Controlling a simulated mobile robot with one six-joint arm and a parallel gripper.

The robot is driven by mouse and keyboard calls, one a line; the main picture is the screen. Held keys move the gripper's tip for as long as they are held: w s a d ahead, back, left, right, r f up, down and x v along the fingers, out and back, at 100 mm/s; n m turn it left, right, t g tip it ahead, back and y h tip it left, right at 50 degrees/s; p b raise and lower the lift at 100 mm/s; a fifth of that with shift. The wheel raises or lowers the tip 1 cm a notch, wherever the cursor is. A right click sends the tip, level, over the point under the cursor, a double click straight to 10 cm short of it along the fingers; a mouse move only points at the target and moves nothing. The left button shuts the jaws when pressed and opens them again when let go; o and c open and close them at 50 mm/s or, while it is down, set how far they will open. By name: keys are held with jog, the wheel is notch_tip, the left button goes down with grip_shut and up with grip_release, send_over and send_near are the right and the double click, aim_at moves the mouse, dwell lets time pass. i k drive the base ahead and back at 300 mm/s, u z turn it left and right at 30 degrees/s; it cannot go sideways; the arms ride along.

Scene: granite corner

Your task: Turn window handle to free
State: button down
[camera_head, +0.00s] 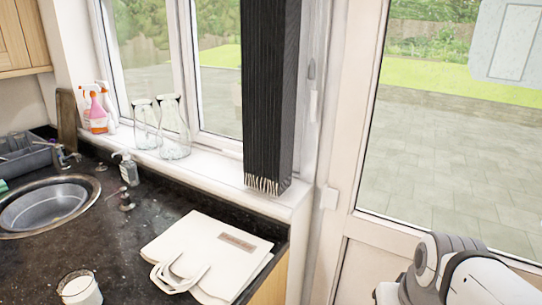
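The window (218,75) stands behind the sill, with white frames and clear panes. I cannot clearly make out a handle on it. A dark pleated blind (270,90) hangs over its right part and hides what is behind it. A slim white upright fitting (314,105) sits on the frame between the blind and the glazed door; I cannot tell whether it is a handle or a hinge. My gripper is not in view; only a white and grey part of my arm shows at the bottom right, in front of the door.
The white sill (225,168) holds glass bottles (172,130) and spray bottles (95,110). The black granite worktop (125,240) carries a sink (48,207), a soap dispenser (128,168), a white bag (213,255) and a glass (80,290). The glazed door (440,150) stands at right.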

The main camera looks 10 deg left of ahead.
aim_at(239, 155)
jog(key=u, duration=1.35)
jog(key=k, duration=0.85)
jog(key=z, duration=0.6)
jog(key=i, duration=1.5)
jog(key=z, duration=0.05)
